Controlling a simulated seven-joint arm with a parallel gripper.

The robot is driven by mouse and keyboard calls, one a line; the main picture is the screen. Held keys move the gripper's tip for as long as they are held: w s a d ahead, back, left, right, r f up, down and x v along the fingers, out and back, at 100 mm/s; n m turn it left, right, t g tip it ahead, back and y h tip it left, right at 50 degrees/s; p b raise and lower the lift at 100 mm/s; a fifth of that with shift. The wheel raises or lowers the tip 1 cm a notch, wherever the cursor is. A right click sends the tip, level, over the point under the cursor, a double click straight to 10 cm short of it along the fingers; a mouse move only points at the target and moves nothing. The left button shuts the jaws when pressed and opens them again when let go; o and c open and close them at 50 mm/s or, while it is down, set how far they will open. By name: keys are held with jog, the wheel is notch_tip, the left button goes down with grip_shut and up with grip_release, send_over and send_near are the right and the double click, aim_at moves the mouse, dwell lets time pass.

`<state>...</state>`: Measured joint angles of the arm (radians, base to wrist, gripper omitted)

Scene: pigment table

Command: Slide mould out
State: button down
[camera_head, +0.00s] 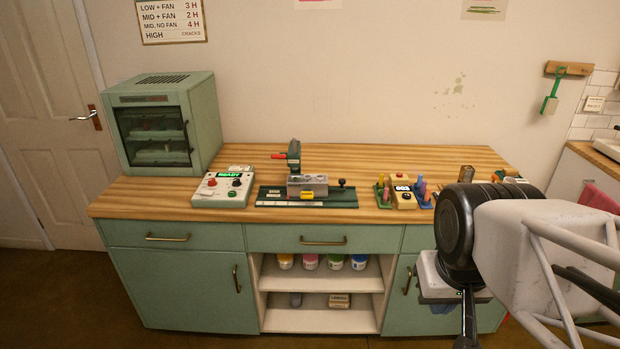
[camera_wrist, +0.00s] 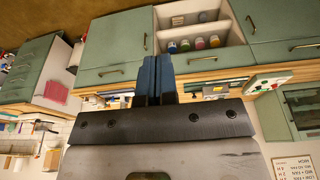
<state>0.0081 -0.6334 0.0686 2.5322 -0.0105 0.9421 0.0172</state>
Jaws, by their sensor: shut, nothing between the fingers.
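The mould looks to be the grey metal block (camera_head: 307,185) on the green press base (camera_head: 338,196), under a green upright with a red lever (camera_head: 279,156). A small yellow part shows on the block's front. My gripper's blue fingers (camera_wrist: 156,76) are together with nothing between them in the wrist view. In the head view my arm is at the right, in front of the cabinet, well apart from the press; the fingertips are mostly hidden there. The wrist view is upside down and its press area is small and partly covered by my gripper.
A control box (camera_head: 222,190) with a green READY display stands left of the press. A green drying oven (camera_head: 163,124) is at the back left. A yellow unit (camera_head: 403,195) with coloured pegs beside it stands to the right. Jars (camera_head: 310,262) sit on the shelf below.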

jog(key=c, duration=1.8)
grip_release()
jog(key=shift+c, duration=0.2)
